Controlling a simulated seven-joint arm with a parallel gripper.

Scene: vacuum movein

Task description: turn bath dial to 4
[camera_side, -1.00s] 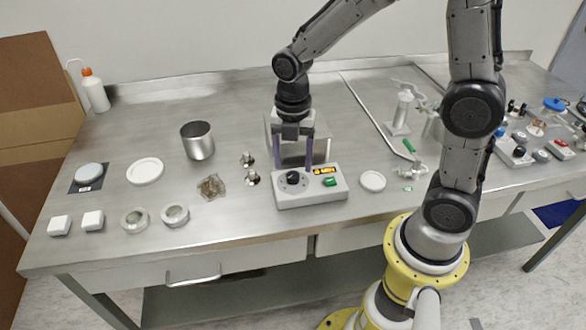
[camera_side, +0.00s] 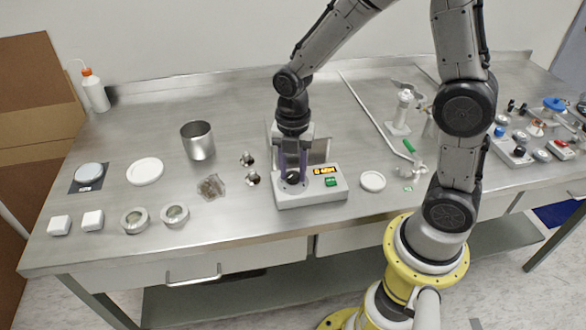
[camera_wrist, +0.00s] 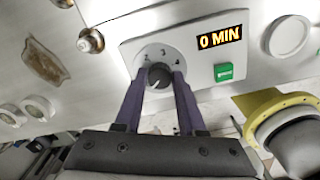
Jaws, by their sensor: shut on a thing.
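The bath control box (camera_side: 312,196) is a light grey box near the front edge of the bench. Its black dial (camera_wrist: 159,76) sits on a round scale plate (camera_wrist: 150,58) with small numbers, too blurred to read surely. Its orange display (camera_wrist: 220,37) reads "0 MIN" in the wrist view. A green button (camera_wrist: 223,72) is below the display. My gripper (camera_side: 293,177) points down over the box, its two purple fingers shut on the dial, one on each side. In the side view the fingers hide much of the dial.
A metal plate or bath stands just behind the box. A white disc (camera_side: 372,181) lies to its right. Two small metal fittings (camera_side: 252,178) and a brown patterned piece (camera_side: 211,187) lie to its left. A steel beaker (camera_side: 198,141) stands further left.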

